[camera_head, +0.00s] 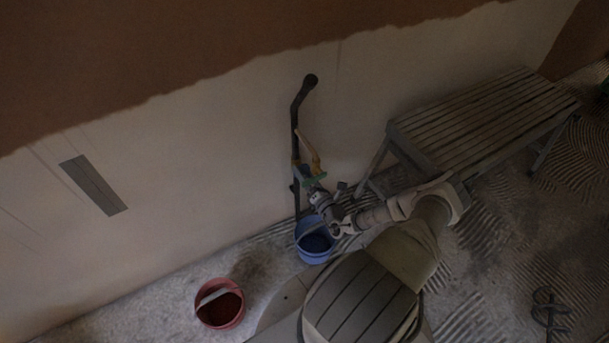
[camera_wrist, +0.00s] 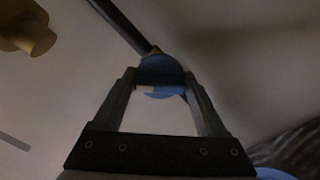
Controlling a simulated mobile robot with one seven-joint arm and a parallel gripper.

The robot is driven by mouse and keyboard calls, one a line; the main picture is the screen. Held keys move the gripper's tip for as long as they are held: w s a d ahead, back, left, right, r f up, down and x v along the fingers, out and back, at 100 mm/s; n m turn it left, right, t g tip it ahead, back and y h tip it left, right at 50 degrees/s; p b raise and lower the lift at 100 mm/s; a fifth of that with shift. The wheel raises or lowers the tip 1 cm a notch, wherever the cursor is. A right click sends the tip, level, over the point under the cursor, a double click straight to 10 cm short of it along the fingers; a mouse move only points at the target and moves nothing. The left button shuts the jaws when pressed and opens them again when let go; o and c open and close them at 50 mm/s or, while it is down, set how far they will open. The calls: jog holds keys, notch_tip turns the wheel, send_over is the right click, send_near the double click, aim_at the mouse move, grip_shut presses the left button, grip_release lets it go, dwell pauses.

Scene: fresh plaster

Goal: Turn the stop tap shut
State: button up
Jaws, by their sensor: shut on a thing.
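The stop tap's round blue handle (camera_wrist: 162,70) sits between the fingertips of my gripper (camera_wrist: 160,82) in the wrist view. The jaws are shut on it, one finger at each side. A bit of brass-coloured body (camera_wrist: 155,50) shows behind the handle, on a dark pipe (camera_wrist: 118,22). In the head view the dark pipe (camera_head: 295,130) runs down the wall, and my gripper (camera_head: 312,187) reaches it low down, just above a blue bucket (camera_head: 314,254). The handle's turn angle cannot be told.
A tan, curved piece (camera_head: 309,150) stands just above my gripper; a brass-coloured part (camera_wrist: 28,36) shows at upper left in the wrist view. A slatted bench (camera_head: 480,118) stands at right. A red bucket (camera_head: 220,304) is on the floor at left. A grey plate (camera_head: 93,185) is on the wall.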

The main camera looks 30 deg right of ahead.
jog(key=m, duration=0.4)
jog(key=shift+m+b, duration=0.3)
jog(key=shift+b, duration=0.1)
jog(key=shift+m+b, duration=0.4)
jog(key=shift+m, duration=1.5)
jog(key=o, duration=1.3)
jog(key=s+a+p, duration=0.1)
jog(key=s+p, duration=0.3)
jog(key=s, duration=1.3)
jog(key=shift+s, duration=0.2)
